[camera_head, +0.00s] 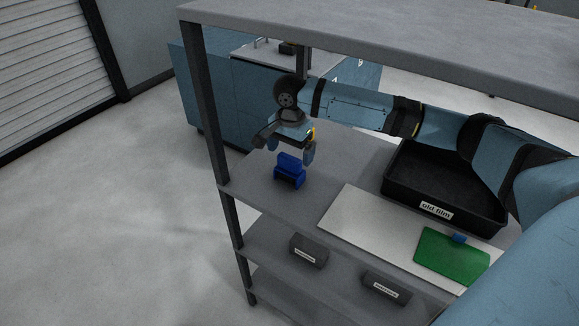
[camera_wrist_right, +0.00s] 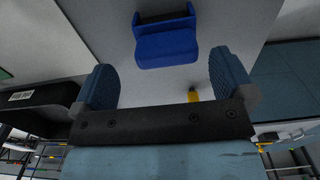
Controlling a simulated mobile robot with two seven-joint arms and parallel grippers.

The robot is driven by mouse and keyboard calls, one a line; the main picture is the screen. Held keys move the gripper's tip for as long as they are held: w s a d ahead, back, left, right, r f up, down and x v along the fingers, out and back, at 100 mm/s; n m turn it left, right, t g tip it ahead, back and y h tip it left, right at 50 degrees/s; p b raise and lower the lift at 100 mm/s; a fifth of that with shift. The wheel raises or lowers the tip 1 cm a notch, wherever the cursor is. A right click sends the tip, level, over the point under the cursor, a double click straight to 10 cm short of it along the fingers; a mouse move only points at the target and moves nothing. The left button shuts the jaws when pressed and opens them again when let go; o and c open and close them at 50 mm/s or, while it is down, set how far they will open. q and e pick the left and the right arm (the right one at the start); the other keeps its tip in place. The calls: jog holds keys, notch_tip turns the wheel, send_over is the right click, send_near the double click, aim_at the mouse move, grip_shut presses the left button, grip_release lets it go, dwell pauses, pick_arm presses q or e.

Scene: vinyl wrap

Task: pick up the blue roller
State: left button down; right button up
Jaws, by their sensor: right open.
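The blue roller (camera_head: 289,171) sits on the grey shelf near its left end, shown as a small dark blue block-like object. It also shows in the right wrist view (camera_wrist_right: 166,46), at the top middle, beyond the fingertips. My right gripper (camera_head: 291,148) is open just above and behind the blue roller. In the right wrist view its two blue ribbed fingers (camera_wrist_right: 160,80) stand apart with nothing between them. The roller appears apart from the fingers. My left gripper is not in view.
A black tray (camera_head: 403,197) labelled "old film" stands right on the shelf (camera_head: 318,196). A white board (camera_head: 355,222) with a green sheet (camera_head: 450,257) and small blue piece lies in front. An upper shelf (camera_head: 400,40) overhangs. Dark labelled boxes (camera_head: 309,251) sit below.

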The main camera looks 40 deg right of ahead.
aim_at(289, 157)
jog(key=f, duration=0.5)
jog(key=shift+w+d+f, duration=0.15)
jog(key=shift+w+d, duration=0.05)
jog(key=shift+w, duration=0.2)
jog(key=c, duration=0.8)
